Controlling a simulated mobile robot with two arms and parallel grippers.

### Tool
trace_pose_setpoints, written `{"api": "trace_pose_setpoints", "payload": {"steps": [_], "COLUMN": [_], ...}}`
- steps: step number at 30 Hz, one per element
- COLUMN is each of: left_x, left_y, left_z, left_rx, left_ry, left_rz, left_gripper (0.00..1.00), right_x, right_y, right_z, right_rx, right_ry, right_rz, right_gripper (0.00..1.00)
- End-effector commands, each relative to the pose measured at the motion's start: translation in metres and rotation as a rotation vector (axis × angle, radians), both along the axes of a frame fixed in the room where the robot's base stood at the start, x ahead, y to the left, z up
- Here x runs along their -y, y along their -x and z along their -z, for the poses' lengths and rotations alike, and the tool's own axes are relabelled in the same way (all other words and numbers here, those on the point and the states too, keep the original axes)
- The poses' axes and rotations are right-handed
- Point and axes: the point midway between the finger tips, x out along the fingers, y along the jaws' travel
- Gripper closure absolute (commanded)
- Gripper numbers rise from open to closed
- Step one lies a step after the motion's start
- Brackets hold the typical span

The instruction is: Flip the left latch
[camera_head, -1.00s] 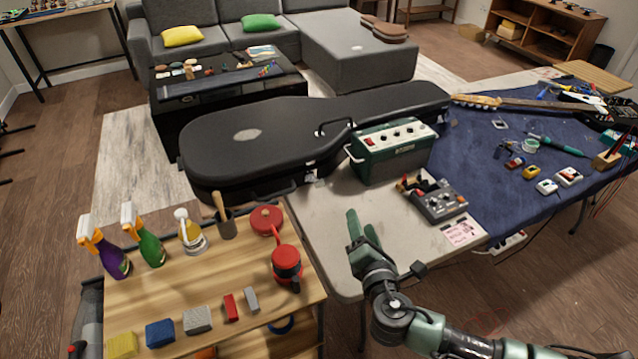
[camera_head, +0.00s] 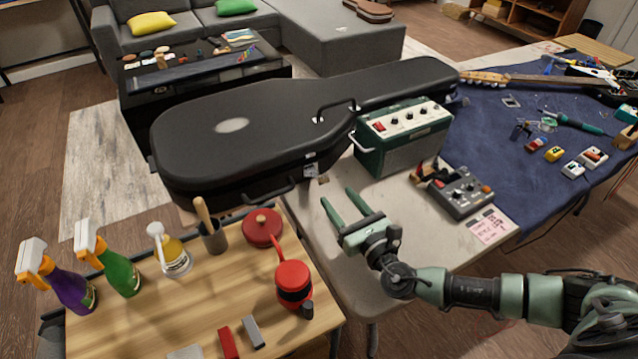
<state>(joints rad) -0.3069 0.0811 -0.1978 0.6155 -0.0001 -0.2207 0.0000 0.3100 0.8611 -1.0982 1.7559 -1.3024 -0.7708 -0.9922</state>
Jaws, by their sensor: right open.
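A closed black guitar case (camera_head: 285,120) lies on the table behind my right gripper. A small metal latch (camera_head: 311,169) shows on its front side, near the green amplifier. The rest of the case's latches are too small or hidden to tell. My right gripper (camera_head: 340,204) is open and empty over the grey table, its two green fingers apart and pointing toward the case front. It is apart from the case and the latch. My left gripper is not in view.
A green amplifier (camera_head: 402,137) and a grey pedal unit (camera_head: 461,192) stand right of my right gripper. Bare table (camera_head: 345,275) lies around the gripper.

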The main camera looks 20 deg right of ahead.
Motion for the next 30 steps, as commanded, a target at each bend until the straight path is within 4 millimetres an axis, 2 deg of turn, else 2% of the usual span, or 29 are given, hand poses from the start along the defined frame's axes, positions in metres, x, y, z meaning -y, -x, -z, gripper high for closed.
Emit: {"api": "trace_pose_setpoints", "payload": {"steps": [1,5,12,17,21,28,29,30], "left_x": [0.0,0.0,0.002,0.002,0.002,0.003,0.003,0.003], "left_y": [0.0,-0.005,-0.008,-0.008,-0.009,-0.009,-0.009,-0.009], "left_z": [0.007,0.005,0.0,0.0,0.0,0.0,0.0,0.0], "left_rx": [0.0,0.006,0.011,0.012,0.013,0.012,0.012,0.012], "left_ry": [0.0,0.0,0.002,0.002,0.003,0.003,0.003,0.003], "left_rz": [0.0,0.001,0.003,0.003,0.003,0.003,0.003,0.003], "left_gripper": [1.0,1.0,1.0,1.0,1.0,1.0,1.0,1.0], "right_x": [0.0,-0.002,-0.01,-0.013,-0.014,-0.015,-0.015,-0.015], "right_y": [-0.001,-0.012,-0.05,-0.069,-0.076,-0.077,-0.077,-0.077], "right_z": [0.007,0.005,0.004,0.005,0.005,0.005,0.005,0.005], "right_rx": [0.001,0.003,0.003,0.002,0.001,0.001,0.001,0.001], "right_ry": [0.001,0.001,-0.001,0.001,0.0,0.0,0.0,0.0], "right_rz": [0.0,0.001,0.001,0.001,0.0,0.0,0.0,0.0], "right_gripper": [0.49,0.49,0.49,0.49,0.49,0.49,0.52,0.63]}}
